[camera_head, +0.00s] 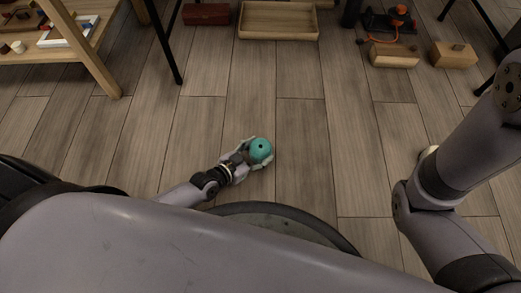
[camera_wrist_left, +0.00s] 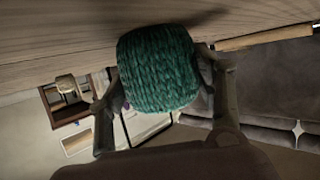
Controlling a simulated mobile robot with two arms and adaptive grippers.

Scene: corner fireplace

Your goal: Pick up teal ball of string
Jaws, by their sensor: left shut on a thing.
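The teal ball of string (camera_head: 260,150) is in the middle of the head view, between the fingers of my left gripper (camera_head: 256,153). In the left wrist view the ball (camera_wrist_left: 158,70) shows its wound teal strands, with a finger of my left gripper (camera_wrist_left: 162,95) on each side of it. The gripper is shut on the ball. The wood floor shows close by the ball in the wrist view; I cannot tell whether they touch. In the head view my right arm is at the right edge, and its gripper is not clearly visible.
A wooden tray (camera_head: 278,34) lies on the floor at the top, with a dark red box (camera_head: 206,14) left of it. Wooden blocks (camera_head: 394,55) (camera_head: 454,54) lie at the top right. A low wooden table (camera_head: 92,62) stands at the top left. The middle floor is clear.

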